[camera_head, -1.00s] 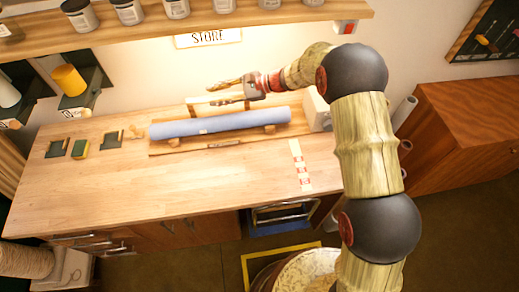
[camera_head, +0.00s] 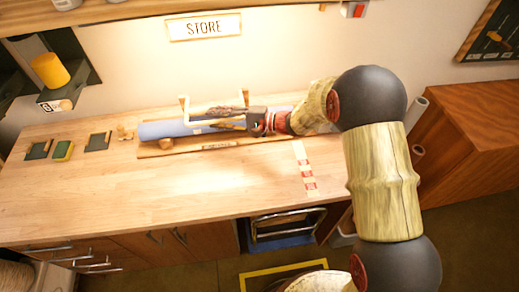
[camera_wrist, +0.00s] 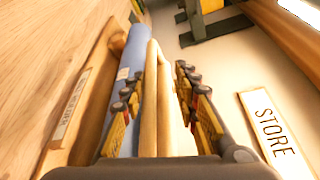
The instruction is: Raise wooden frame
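The light wooden frame (camera_head: 184,106) stands at the back of the table, by the blue roll (camera_head: 165,129). Its ends show above the roll; its middle is partly hidden by my gripper. My gripper (camera_head: 214,118) reaches in from the right, in front of the frame and roll in the head view. In the wrist view, a pale wooden bar of the frame (camera_wrist: 151,105) runs lengthwise between the fingers of my gripper (camera_wrist: 158,80). The fingers are apart, with gaps beside the bar. The blue roll (camera_wrist: 131,60) lies to its left, partly behind the left finger.
The roll lies on a wooden board (camera_head: 160,152) with a small label (camera_head: 216,146). A STORE sign (camera_head: 204,27) hangs on the wall behind. A red-and-white strip (camera_head: 305,168) lies to the right. The front of the table (camera_head: 130,195) is clear.

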